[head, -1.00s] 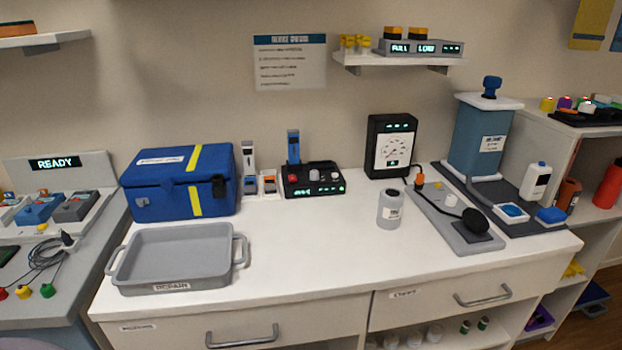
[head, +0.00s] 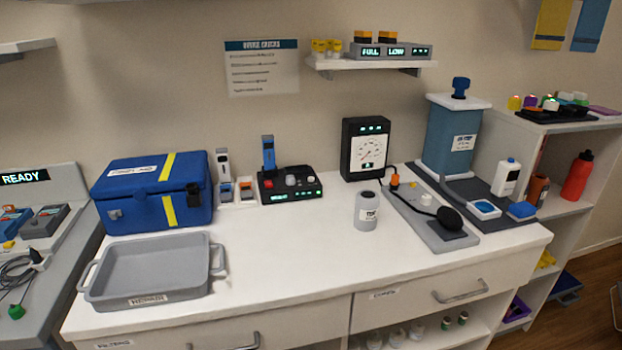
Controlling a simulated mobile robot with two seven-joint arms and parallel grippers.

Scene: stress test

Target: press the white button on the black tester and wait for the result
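The black tester (head: 273,196) stands at the back of the white counter, right of the blue case. It has a red button, pale round buttons, one of them a white button (head: 311,178), and a small lit green display along its front. The display text is too small to read. A blue handheld device (head: 268,152) stands upright at the tester's back left. Nothing touches the buttons. Neither of my grippers is in the head view.
The blue case (head: 135,195) and grey tray (head: 150,298) are on the left of the counter. The counter in front of the tester is clear.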

